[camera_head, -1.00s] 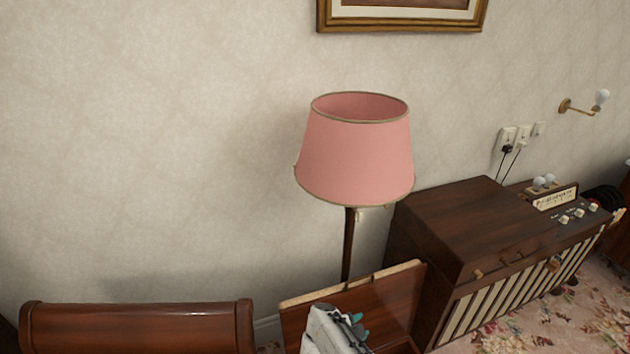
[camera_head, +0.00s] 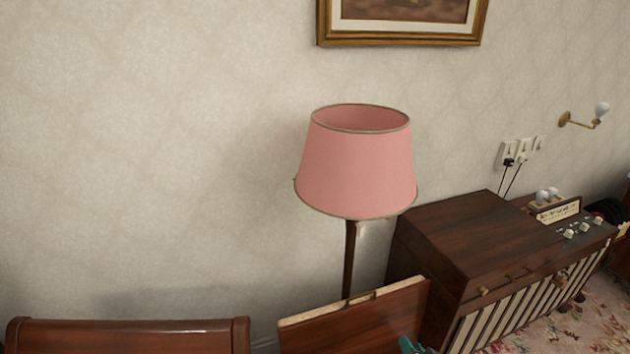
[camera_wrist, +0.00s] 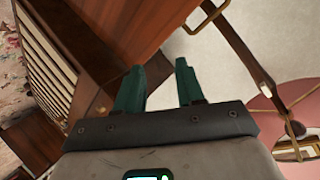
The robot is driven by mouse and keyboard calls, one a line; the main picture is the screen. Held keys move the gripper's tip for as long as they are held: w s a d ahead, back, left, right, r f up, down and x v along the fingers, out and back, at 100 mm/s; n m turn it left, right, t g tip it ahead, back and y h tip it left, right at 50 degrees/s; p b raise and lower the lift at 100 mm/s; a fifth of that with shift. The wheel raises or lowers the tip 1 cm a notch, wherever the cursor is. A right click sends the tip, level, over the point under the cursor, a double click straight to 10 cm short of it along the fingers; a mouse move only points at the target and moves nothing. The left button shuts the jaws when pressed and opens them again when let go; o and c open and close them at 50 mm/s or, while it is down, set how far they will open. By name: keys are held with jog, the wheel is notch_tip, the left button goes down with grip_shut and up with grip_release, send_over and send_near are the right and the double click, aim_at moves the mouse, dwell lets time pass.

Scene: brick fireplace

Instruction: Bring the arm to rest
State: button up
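My gripper (camera_wrist: 160,68) shows in the wrist view with its two teal fingers apart. Nothing is between them. In the head view only a small teal bit of my gripper (camera_head: 410,346) shows at the bottom edge, in front of the wooden panel and the cabinet; the rest of the arm is out of view there.
A lamp with a pink shade (camera_head: 356,165) stands behind an upright wooden panel (camera_head: 365,322). A dark cabinet with a slatted front (camera_head: 470,235) stands right of it. A curved wooden edge (camera_head: 130,336) lies lower left. Patterned carpet (camera_head: 590,325) shows lower right.

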jog(key=s+r+n+g+b, duration=0.1)
jog(key=s+g, duration=0.3)
jog(key=s, duration=1)
jog(key=s+d+r+n+g, duration=0.1)
jog(key=s+r+g, duration=0.3)
jog(key=s, duration=1)
jog(key=s+r+n+g+h+b, duration=0.1)
jog(key=s+r+n+g, duration=0.1)
jog(key=s, duration=1.2)
jog(key=shift+d+r+n+g+b, duration=0.15)
jog(key=shift+d+n+g+b, duration=0.2)
jog(key=shift+n+g, duration=0.5)
